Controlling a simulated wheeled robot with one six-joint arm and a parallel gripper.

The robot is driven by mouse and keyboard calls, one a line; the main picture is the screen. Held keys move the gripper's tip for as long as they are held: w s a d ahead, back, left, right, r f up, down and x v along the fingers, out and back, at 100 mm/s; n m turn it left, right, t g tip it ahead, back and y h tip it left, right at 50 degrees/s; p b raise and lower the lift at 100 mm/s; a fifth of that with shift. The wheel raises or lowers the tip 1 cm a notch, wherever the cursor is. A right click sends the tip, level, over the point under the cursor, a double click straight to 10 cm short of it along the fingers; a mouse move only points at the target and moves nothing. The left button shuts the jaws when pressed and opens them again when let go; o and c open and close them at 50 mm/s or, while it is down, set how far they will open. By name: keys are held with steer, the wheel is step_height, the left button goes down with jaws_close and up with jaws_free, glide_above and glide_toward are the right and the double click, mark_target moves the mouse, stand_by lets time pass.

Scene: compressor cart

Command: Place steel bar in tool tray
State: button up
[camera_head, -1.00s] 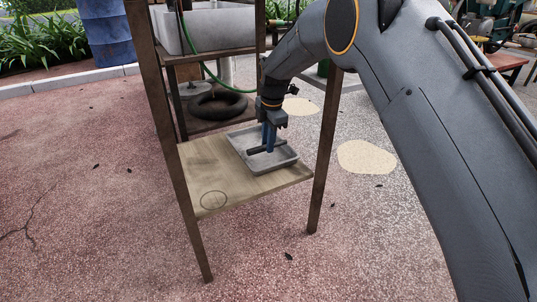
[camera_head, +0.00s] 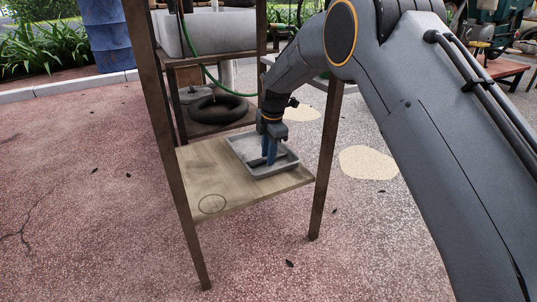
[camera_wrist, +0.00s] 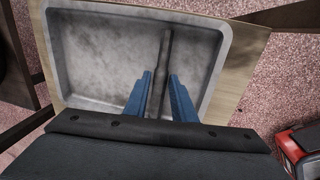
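The steel bar (camera_wrist: 166,48) is a dark, slim rod lying in the grey tool tray (camera_wrist: 52,60) in the wrist view. In the head view the bar (camera_head: 287,160) shows as a dark strip just right of my fingers, partly hidden by them. The shallow tray (camera_head: 236,146) sits on the wooden shelf. My gripper (camera_head: 268,162) points down into the tray. In the wrist view my gripper (camera_wrist: 160,77) has its blue fingers apart, one on each side of the bar, with gaps between them and it.
The wooden shelf (camera_head: 212,190) has bare room at its front left. Dark upright posts (camera_head: 325,165) frame the shelf. A tyre (camera_head: 218,108) lies on a lower platform behind. A red and dark object (camera_wrist: 300,150) is at the wrist view's lower right.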

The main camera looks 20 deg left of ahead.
steer(key=shift+s+d+f, duration=0.1)
steer(key=shift+f, duration=0.05)
step_height(320, 180, up, 8)
steer(key=p, duration=0.4)
steer(key=s+d+r+m, duration=0.3)
steer(key=s+r, duration=0.1)
steer(key=s, duration=0.3)
steer(key=s+d+r+m, duration=0.3)
steer(key=s+d, duration=0.1)
steer(key=s, duration=0.4)
steer(key=s+d+r+m, duration=0.3)
steer(key=s+r, duration=0.1)
steer(key=s, duration=0.3)
steer(key=s+d+m, duration=0.5)
steer(key=s+d, duration=0.3)
steer(key=s, duration=0.3)
steer(key=s+d+f+m+g, duration=0.1)
steer(key=s+d+m, duration=0.4)
steer(key=s+d, duration=0.3)
steer(key=s, duration=0.3)
steer(key=shift+s+d+f+h, duration=0.15)
steer(key=shift+d+f+h, duration=0.1)
steer(key=shift+d+h, duration=0.1)
steer(key=shift+r, duration=0.15)
